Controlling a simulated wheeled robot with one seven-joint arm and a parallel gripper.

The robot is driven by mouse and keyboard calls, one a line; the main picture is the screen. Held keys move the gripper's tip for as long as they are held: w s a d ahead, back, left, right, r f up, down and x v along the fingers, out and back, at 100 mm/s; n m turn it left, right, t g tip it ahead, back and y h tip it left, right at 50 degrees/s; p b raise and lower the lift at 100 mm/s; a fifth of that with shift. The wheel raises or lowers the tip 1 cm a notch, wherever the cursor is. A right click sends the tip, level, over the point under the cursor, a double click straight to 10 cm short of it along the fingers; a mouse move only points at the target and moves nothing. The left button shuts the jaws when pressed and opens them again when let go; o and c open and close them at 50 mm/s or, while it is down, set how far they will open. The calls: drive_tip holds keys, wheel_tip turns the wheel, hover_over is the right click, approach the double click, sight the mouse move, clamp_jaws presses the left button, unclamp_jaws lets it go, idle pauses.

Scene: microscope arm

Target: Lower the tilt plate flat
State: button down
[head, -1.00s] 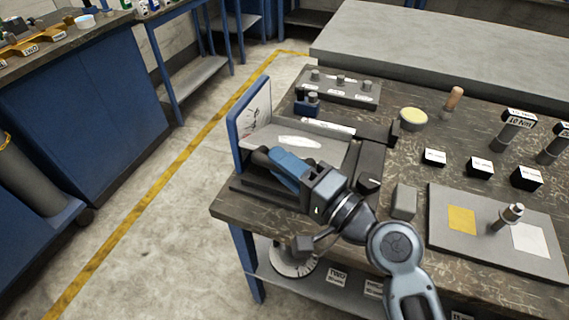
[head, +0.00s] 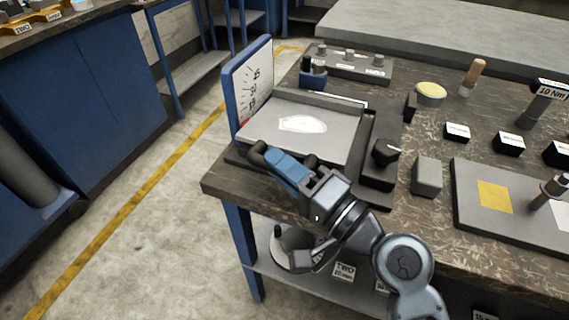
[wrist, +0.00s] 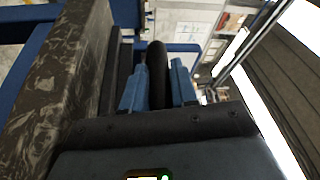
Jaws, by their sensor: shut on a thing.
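The tilt plate (head: 340,135) is a grey plate with a white patch on top, on a dark base (head: 380,196) at the bench's near left corner. It looks close to flat; I cannot tell whether it touches the base. A blue upright panel (head: 252,88) with an angle scale stands at its left edge. My gripper (head: 287,163) is at the plate's front side, its blue fingers shut on a black handle (head: 258,152). In the wrist view the handle (wrist: 158,72) shows between the two fingers (wrist: 157,88).
A black knob (head: 385,152) with a pointer sits on the base to the right. A grey block (head: 427,174) stands beside it. A grey board (head: 472,220) with a yellow square lies further right. A rack with several pegs (head: 350,66) is behind the plate.

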drive_tip(key=shift+d+f, duration=0.1)
drive_tip(key=shift+f, duration=0.2)
drive_tip(key=c, duration=1)
unclamp_jaws()
drive_tip(key=shift+o, duration=0.2)
drive_tip(key=shift+b+v, duration=0.55)
drive_tip(key=shift+v, duration=3.3)
